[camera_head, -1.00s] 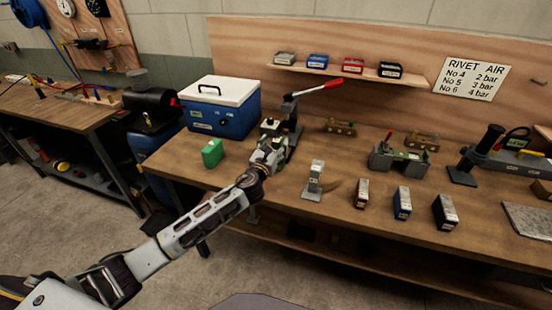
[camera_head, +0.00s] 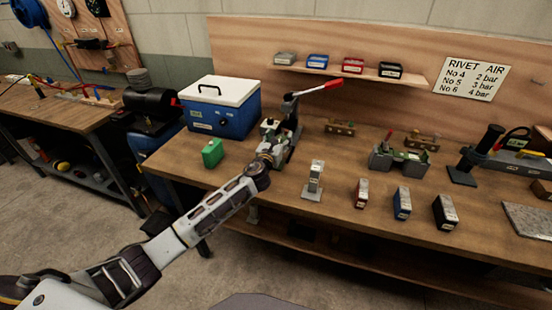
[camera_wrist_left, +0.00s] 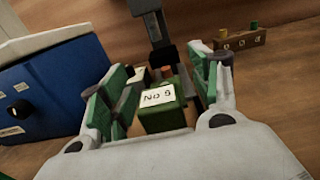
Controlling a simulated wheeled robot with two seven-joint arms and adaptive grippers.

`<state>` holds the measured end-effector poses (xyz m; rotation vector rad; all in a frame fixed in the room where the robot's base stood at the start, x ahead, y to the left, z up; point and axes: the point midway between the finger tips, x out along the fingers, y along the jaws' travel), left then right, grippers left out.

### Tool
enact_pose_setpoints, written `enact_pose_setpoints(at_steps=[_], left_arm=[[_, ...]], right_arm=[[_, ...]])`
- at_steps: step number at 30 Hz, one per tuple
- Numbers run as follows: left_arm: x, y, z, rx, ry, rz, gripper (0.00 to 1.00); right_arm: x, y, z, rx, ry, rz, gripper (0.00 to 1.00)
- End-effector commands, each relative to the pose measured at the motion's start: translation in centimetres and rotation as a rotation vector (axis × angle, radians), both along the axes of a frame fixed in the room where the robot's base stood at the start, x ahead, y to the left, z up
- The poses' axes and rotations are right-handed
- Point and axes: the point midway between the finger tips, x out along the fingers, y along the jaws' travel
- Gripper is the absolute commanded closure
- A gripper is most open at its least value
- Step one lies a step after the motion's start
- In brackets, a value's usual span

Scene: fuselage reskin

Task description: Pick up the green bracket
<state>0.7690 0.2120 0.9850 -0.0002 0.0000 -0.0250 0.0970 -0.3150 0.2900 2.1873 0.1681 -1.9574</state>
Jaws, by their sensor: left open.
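In the left wrist view a green block-like piece (camera_wrist_left: 163,117) with a white label reading "No 6", upside down, sits between the fingers; it appears to be the green bracket. My left gripper (camera_wrist_left: 165,80) is open, with a green-padded finger on each side of the piece. Whether either pad touches it I cannot tell. In the head view my left gripper (camera_head: 269,149) is over the bench in front of the lever press (camera_head: 292,115), and largely hides the piece. My right gripper is not in view.
A blue cooler box (camera_head: 222,112) with a white lid stands left of the gripper, and a small green container (camera_head: 212,152) nearer. A grey stand (camera_head: 314,180) is close on the right. Small red (camera_head: 361,193), blue (camera_head: 402,202) and black (camera_head: 445,211) boxes line the front.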

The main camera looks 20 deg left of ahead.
Motion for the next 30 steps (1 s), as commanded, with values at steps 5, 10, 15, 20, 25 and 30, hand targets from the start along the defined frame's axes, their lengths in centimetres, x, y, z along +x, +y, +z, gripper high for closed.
enact_pose_setpoints(at_steps=[5, 10, 15, 20, 25, 30], left_arm=[[0.39, -0.01, -0.03, 0.0, 0.0, -0.001, 0.38], [0.38, -0.01, -0.02, 0.0, 0.0, -0.001, 0.38], [0.37, -0.01, -0.02, 0.0, 0.0, -0.001, 0.38], [0.36, -0.01, -0.02, 0.0, 0.0, -0.001, 0.49], [0.36, -0.01, -0.02, 0.0, 0.0, 0.0, 0.71], [0.36, -0.01, -0.02, 0.0, 0.0, -0.001, 0.93]], right_arm=[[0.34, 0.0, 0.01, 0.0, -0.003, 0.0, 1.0], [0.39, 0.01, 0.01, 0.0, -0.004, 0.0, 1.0], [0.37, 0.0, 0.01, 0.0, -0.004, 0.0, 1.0], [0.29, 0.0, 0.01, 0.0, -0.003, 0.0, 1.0], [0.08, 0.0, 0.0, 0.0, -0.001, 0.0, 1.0], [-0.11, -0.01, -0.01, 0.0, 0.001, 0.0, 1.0]])
